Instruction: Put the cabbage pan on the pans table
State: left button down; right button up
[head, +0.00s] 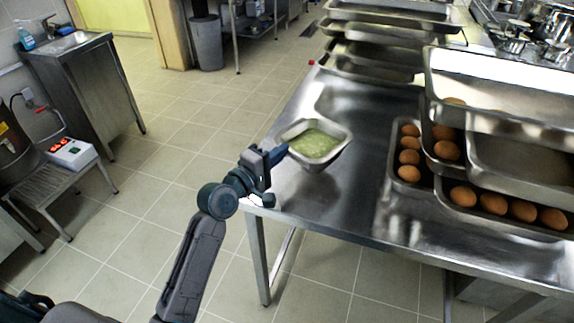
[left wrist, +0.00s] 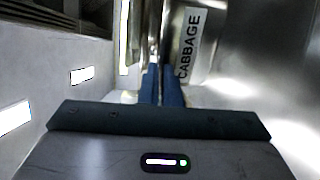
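The cabbage pan (head: 326,161) is a small steel pan with pale green contents. It is at the left edge of the steel table (head: 365,205) in the head view; I cannot tell whether it rests on the top or hangs just above it. In the left wrist view its wall carries a white CABBAGE label (left wrist: 189,42). My left gripper (head: 283,151) reaches the pan's left rim. In the left wrist view its blue fingers (left wrist: 162,82) are close together, shut on the rim. My right gripper is out of view.
Trays of brown eggs (head: 493,203) and stacked steel trays (head: 500,75) fill the table's right side. More steel trays (head: 375,60) stand at its far end. A sink cabinet (head: 85,85) and a low stand with a scale (head: 70,152) are at left. Open tiled floor lies between.

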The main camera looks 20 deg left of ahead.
aim_at(290, 161)
pick_arm(q)
jog(key=shift+f+b, duration=0.4)
jog(key=shift+f, duration=2.15)
jog(key=shift+f, duration=0.1)
jog(key=c, duration=1.6)
grip_release()
jog(key=shift+c, duration=0.2)
jog(key=v, duration=1.2)
jog(key=shift+b, duration=0.35)
